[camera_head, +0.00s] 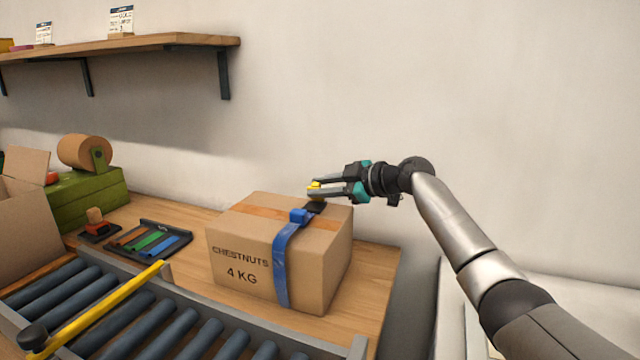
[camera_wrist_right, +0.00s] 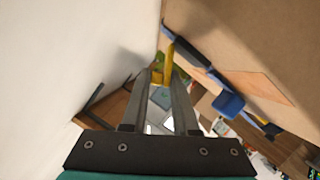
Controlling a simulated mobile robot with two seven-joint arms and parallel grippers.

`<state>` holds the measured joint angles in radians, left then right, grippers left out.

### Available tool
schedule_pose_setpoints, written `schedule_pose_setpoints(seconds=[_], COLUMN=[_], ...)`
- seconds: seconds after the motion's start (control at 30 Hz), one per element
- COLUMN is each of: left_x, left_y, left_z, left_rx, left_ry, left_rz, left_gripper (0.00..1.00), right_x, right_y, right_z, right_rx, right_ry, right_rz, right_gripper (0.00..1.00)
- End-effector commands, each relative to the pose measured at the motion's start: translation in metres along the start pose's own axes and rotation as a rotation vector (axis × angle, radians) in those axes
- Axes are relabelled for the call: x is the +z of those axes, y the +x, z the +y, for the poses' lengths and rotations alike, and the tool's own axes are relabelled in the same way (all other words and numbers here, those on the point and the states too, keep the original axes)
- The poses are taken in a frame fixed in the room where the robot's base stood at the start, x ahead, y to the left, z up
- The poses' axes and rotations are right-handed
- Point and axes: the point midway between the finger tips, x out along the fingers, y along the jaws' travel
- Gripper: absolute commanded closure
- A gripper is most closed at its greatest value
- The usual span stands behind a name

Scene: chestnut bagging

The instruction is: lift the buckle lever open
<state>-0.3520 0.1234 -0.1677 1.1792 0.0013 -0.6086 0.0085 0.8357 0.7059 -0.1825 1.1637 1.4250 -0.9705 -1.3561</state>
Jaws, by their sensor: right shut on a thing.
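A closed cardboard box (camera_head: 240,232) marked "CHESTNUTS 4 KG" stands on the wooden bench. A blue strap (camera_head: 280,270) runs down its front and over its top, with a blue block (camera_head: 299,216) near the front top edge. Behind that block is a dark buckle base (camera_head: 315,207), with a yellow lever (camera_head: 314,186) above it. My right gripper (camera_head: 318,190) reaches in from the right and is shut on the yellow lever. In the right wrist view the lever (camera_wrist_right: 167,62) lies between the fingertips, beside the blue strap (camera_wrist_right: 188,48). The fingers partly hide the buckle. My left gripper is out of view.
A roller conveyor (camera_head: 150,320) with a yellow bar (camera_head: 105,305) runs along the front left. A tray of coloured strips (camera_head: 150,240), a green tape dispenser (camera_head: 88,190) and an open carton (camera_head: 25,225) are left of the box. A wall shelf (camera_head: 120,45) hangs at upper left.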

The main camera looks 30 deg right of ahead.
Motion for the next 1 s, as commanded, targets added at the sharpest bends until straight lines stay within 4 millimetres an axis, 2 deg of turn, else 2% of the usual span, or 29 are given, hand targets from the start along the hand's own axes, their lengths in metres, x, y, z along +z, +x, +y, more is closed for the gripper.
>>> schedule_pose_setpoints(seconds=[0.03, 0.07, 0.27, 0.57, 0.6, 0.77, 1.0], left_x=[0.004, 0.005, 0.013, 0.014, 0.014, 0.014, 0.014], left_y=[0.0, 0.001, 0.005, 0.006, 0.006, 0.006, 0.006], left_z=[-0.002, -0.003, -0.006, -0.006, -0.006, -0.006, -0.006], left_rx=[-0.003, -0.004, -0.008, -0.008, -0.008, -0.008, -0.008], left_ry=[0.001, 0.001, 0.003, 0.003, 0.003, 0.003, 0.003], left_rz=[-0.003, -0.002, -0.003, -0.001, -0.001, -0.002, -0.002], left_gripper=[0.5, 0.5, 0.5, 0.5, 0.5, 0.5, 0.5], right_x=[-0.003, -0.003, -0.001, -0.001, -0.001, -0.001, 0.0], right_y=[-0.004, -0.004, -0.003, -0.003, -0.003, -0.003, -0.001], right_z=[0.011, 0.011, 0.013, 0.013, 0.013, 0.012, 0.008], right_rx=[0.012, 0.007, -0.018, -0.021, -0.021, -0.024, -0.032], right_ry=[0.022, 0.037, 0.094, 0.099, 0.099, 0.099, 0.1], right_rz=[0.003, 0.003, 0.004, 0.005, 0.006, 0.005, 0.003], right_gripper=[1.0, 1.0, 1.0, 1.0, 0.7, 0.52, 0.51])
